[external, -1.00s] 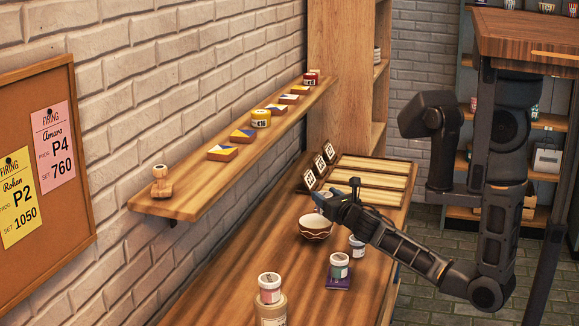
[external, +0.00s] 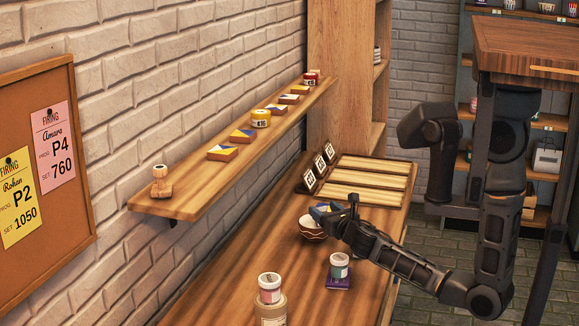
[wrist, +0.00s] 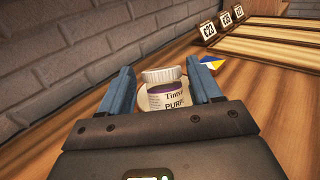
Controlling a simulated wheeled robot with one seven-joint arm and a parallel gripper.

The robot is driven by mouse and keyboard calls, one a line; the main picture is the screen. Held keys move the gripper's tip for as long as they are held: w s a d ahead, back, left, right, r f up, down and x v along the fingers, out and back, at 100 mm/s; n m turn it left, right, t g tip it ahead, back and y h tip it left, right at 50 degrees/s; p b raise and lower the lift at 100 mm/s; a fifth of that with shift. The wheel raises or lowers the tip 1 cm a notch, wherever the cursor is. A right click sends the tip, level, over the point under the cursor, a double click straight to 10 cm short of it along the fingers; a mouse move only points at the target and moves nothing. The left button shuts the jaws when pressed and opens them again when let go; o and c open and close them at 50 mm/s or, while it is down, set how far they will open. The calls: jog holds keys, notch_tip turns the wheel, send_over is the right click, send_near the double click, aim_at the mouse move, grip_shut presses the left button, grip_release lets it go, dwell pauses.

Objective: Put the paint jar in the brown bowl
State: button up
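The paint jar (wrist: 168,97), with a white lid and a label reading "PURE", is between my blue fingers in the wrist view. My gripper (wrist: 160,72) is open; a gap shows between the left finger and the jar, and the right finger is close to it. In the external view my gripper (external: 322,212) is low over the brown bowl (external: 311,230) and covers part of its rim. A pale curved surface, seemingly the bowl's inside, shows beside the jar in the wrist view. The jar's base is hidden, so its contact with the bowl cannot be told.
Another jar (external: 269,283) sits on a tan container (external: 270,309). Price cards (external: 320,166) and slatted boards (external: 365,180) lie beyond the bowl. A wall shelf (external: 190,195) runs along the left.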

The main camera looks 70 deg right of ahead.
jog(key=shift+o, duration=0.9)
jog(key=shift+r, duration=0.2)
jog(key=b+v, duration=0.2)
jog(key=v, duration=1)
jog(key=s+a+f+m+y, duration=0.1)
jog(key=a, duration=0.1)
jog(key=s+a+f+m+y, duration=0.1)
jog(key=s+a+f+y, duration=0.1)
jog(key=s+a+f+m+y, duration=0.1)
jog(key=a+m+y, duration=0.1)
jog(key=shift+s+a+f+t, duration=0.2)
jog(key=shift+s+f+t, duration=0.1)
jog(key=shift+s+t, duration=0.1)
jog(key=s+a+m+y, duration=0.2)
jog(key=s+a+m, duration=0.1)
jog(key=s+a+f+m+y, duration=0.1)
jog(key=s+a+m+y, duration=0.1)
jog(key=s+a+m, duration=0.1)
jog(key=shift+s+a+f, duration=0.2)
jog(key=shift+a, duration=0.15)
jog(key=s+a+r+m+y, duration=0.2)
jog(key=s+a+r+m, duration=0.1)
jog(key=s+m, duration=0.3)
jog(key=s+a+r+m+t+y, duration=0.1)
jog(key=s+a+r+m, duration=0.3)
jog(key=m, duration=0.7)
jog(key=shift+s+r+y, duration=0.35)
jog(key=shift+s+y, duration=0.05)
jog(key=shift+s, duration=0.7)
